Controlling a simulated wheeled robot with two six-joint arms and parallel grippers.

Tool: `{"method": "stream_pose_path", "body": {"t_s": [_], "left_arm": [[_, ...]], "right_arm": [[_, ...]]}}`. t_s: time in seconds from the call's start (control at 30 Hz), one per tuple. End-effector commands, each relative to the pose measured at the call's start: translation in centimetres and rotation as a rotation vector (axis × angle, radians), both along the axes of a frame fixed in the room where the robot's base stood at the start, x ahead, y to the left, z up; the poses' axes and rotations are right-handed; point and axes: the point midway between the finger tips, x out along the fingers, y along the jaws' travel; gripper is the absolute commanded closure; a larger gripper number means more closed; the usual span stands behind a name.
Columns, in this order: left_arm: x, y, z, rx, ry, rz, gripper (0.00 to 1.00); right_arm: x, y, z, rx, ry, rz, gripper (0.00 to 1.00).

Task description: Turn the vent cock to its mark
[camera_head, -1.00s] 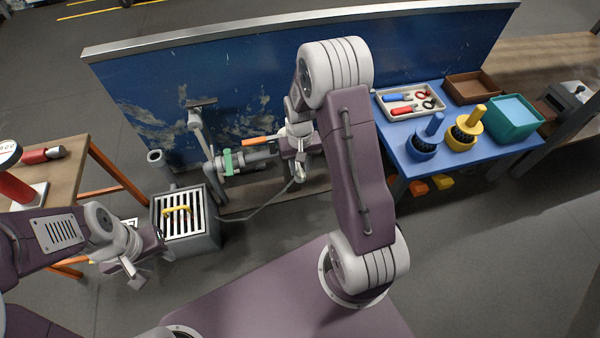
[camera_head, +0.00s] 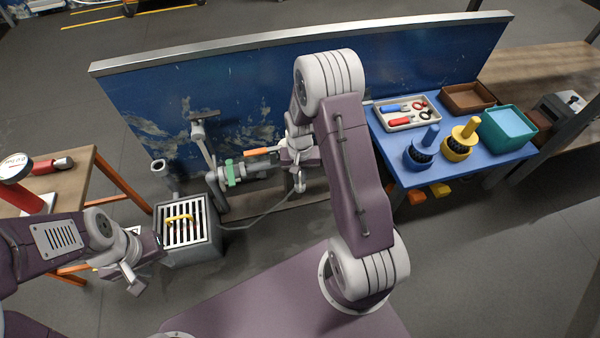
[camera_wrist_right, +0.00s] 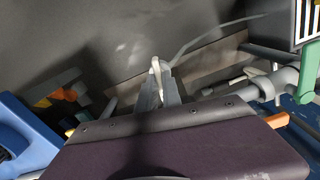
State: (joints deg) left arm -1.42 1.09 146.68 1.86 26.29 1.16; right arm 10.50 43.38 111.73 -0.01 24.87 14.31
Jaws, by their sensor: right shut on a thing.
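My right gripper (camera_head: 299,180) is at the right end of the grey pipework (camera_head: 262,170) in front of the blue panel. In the right wrist view its narrow grey fingers (camera_wrist_right: 160,88) are closed around a small pale lever (camera_wrist_right: 156,66), which appears to be the vent cock. Its body and mark cannot be made out. The pipework has an orange handle (camera_head: 258,151) and a green fitting (camera_head: 232,173), left of the gripper. My left gripper (camera_head: 134,276) hangs at the lower left, apart from the pipework; its finger gap is unclear.
A grey box with a white grille (camera_head: 206,244) and yellow handle stands left of the pipework. A grey hose (camera_head: 262,222) runs from near it. The blue panel (camera_head: 255,95) closes off the back. A blue table (camera_head: 460,172) with trays is at right.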

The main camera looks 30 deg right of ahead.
Motion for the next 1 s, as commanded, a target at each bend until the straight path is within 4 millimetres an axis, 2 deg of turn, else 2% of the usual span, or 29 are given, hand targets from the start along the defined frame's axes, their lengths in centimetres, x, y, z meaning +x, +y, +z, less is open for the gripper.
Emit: {"method": "stream_pose_path", "body": {"t_s": [0.03, 0.3, 1.0], "left_arm": [[0.0, 0.0, 1.4, 0.0, 0.0, 0.0, 0.64], [0.0, 0.0, 4.9, 0.0, 0.0, 0.0, 0.64], [0.0, 0.0, 11.5, 0.0, 0.0, 0.0, 0.64]], "right_arm": [[-0.1, 0.0, 0.7, 0.0, 0.003, -0.04, 1.0], [-0.1, 0.0, 0.7, 0.0, 0.003, -0.296, 1.0], [0.0, 0.0, 0.4, 0.0, 0.001, -0.958, 1.0]]}}
